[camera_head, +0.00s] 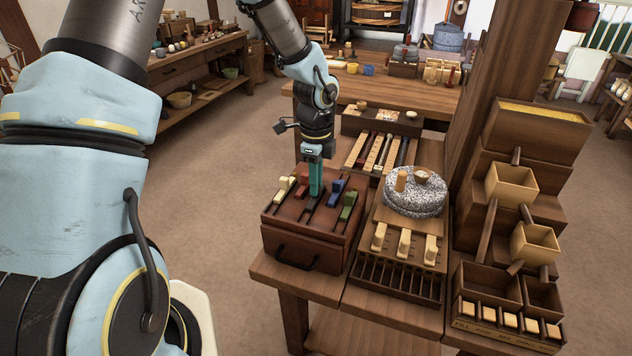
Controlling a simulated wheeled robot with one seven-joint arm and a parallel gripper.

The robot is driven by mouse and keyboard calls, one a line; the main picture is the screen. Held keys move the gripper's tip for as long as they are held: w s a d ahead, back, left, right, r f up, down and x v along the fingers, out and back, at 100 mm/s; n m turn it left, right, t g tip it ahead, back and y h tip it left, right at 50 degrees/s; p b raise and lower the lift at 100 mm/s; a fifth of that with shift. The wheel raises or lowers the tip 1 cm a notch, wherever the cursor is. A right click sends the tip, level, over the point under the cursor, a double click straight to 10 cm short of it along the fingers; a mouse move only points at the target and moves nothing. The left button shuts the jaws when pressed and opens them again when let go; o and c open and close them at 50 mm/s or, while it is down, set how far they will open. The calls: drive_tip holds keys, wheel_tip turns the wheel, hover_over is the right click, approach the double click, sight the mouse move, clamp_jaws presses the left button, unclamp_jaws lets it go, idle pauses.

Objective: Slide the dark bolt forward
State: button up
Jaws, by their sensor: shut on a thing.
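A reddish-brown box (300,240) stands at the left end of the near bench, with several slotted bolts on its top. The bolt knobs are cream (283,187), red (304,180), blue (337,187) and green (348,206). The dark bolt (311,202) lies in the middle slot, between the red and blue ones. My gripper (316,191), with teal fingers, points straight down onto it and is shut on its knob. The fingers hide most of the knob, so its exact place along the slot is hard to tell.
Right of the box stand a slotted rack (400,281) with pale pegs and a grey quern stone (416,196). A tray of rods (378,153) lies behind. A wooden post (478,100) and stepped boxes (528,131) rise at the right. Floor at the left is clear.

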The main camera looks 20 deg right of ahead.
sight(309, 207)
clamp_jaws()
idle(0.9)
drive_tip(key=shift+s+a, duration=0.3)
drive_tip(key=shift+s, duration=0.05)
drive_tip(key=shift+s+a+r, duration=0.1)
drive_tip(key=shift+s+a, duration=1.1)
drive_tip(key=shift+s, duration=0.05)
drive_tip(key=o, duration=0.7)
unclamp_jaws()
